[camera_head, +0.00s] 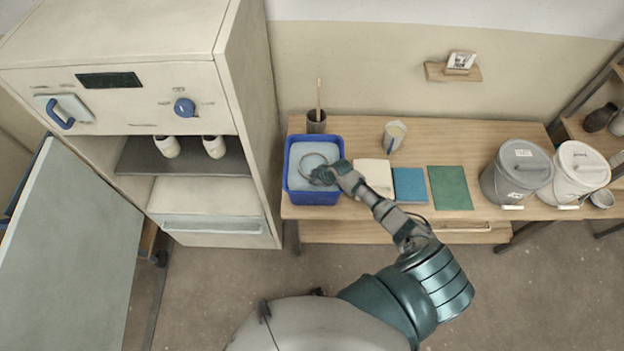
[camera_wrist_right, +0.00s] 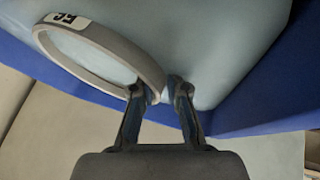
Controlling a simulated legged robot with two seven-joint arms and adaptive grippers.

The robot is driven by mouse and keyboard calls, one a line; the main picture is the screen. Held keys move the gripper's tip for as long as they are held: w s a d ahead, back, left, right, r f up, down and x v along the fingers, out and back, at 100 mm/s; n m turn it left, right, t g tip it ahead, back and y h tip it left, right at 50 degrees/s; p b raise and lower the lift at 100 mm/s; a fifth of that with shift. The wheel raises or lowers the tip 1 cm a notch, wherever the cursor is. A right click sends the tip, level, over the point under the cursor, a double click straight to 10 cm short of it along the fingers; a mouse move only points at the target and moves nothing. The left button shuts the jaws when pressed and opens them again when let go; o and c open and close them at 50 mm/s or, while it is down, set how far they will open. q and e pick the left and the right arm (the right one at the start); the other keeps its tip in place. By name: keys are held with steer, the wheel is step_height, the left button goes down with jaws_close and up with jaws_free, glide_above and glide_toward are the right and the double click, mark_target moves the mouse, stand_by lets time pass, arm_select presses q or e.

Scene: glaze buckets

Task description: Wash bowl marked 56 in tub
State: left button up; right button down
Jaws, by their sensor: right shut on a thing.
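The blue tub (camera_head: 313,198) stands at the left end of the table, filled with pale blue water. A grey bowl (camera_head: 304,159) is in the tub area, at or just over the water; I cannot tell how deep it sits. In the right wrist view the bowl (camera_wrist_right: 113,46) is tilted and carries a white label (camera_wrist_right: 66,18) that reads 56, seen upside down. My right gripper (camera_head: 320,176) reaches over the tub from the right. Its fingers (camera_wrist_right: 158,92) are shut on the bowl's rim. My left gripper is not in view.
A cream cloth (camera_head: 374,177), a blue sheet (camera_head: 409,185) and a green sheet (camera_head: 450,188) lie right of the tub. Behind stand a brush pot (camera_head: 316,123) and a cup (camera_head: 394,137). A grey bucket (camera_head: 515,178) and white bucket (camera_head: 575,177) stand at the right.

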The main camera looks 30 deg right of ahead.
steer(key=shift+d, duration=0.95)
steer(key=shift+r, duration=0.1)
steer(key=shift+a+p, duration=0.3)
steer(key=shift+a, duration=0.95)
steer(key=shift+d, duration=0.1)
steer(key=shift+d+b, duration=0.4)
steer(key=shift+d, duration=0.8)
steer(key=shift+a, duration=0.15)
